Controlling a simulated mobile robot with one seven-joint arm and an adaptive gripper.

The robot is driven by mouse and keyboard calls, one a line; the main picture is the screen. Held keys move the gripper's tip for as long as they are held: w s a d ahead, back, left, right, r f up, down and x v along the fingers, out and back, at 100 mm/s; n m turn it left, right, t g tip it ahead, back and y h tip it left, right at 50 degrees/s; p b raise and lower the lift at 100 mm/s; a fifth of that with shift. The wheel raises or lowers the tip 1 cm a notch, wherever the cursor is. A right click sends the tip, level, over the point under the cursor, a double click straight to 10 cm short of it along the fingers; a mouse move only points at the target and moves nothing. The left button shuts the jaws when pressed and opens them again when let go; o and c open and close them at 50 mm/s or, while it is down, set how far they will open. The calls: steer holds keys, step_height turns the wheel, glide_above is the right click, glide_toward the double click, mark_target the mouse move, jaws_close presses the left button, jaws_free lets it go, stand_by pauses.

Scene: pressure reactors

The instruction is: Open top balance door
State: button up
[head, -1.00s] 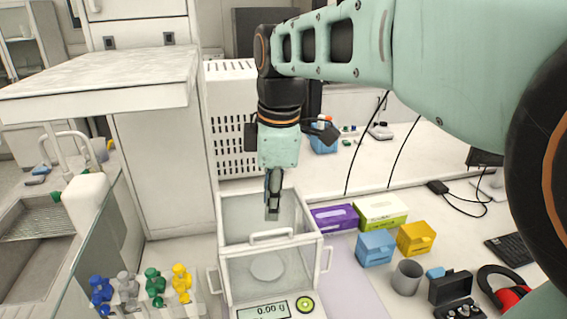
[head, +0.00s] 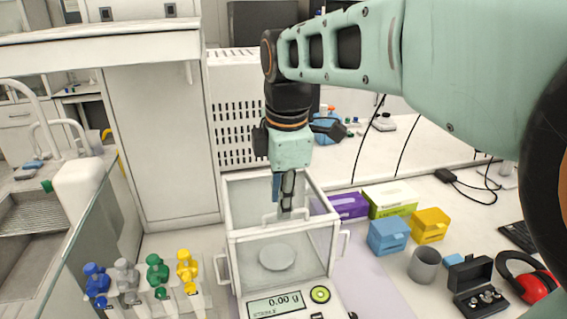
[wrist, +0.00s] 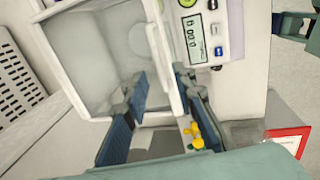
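The balance (head: 290,302) has a clear draft box with white frame edges and a display reading 0.00 g. Its top door handle (head: 270,217) is a white bar near the front top edge. The top door looks closed, though the glass is hard to read. My gripper (head: 285,208) points down at the top of the box, by the handle and partly in front of it. In the wrist view my gripper (wrist: 161,78) has its two blue fingers apart, with the white front edge of the balance (wrist: 167,60) showing between them. I cannot tell whether they touch the handle.
Side handles (head: 344,243) stick out from the box. Blue (head: 388,236) and yellow (head: 430,225) boxes, a grey cup (head: 424,265) and red earmuffs (head: 525,280) lie to the right. A tall white cabinet (head: 165,140) stands behind left.

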steer(key=shift+w+f+b, duration=0.2)
steer(key=shift+f+b, duration=0.25)
steer(key=shift+f, duration=0.4)
jaws_close()
steer(key=shift+s, duration=0.1)
steer(key=c, duration=0.6)
jaws_free()
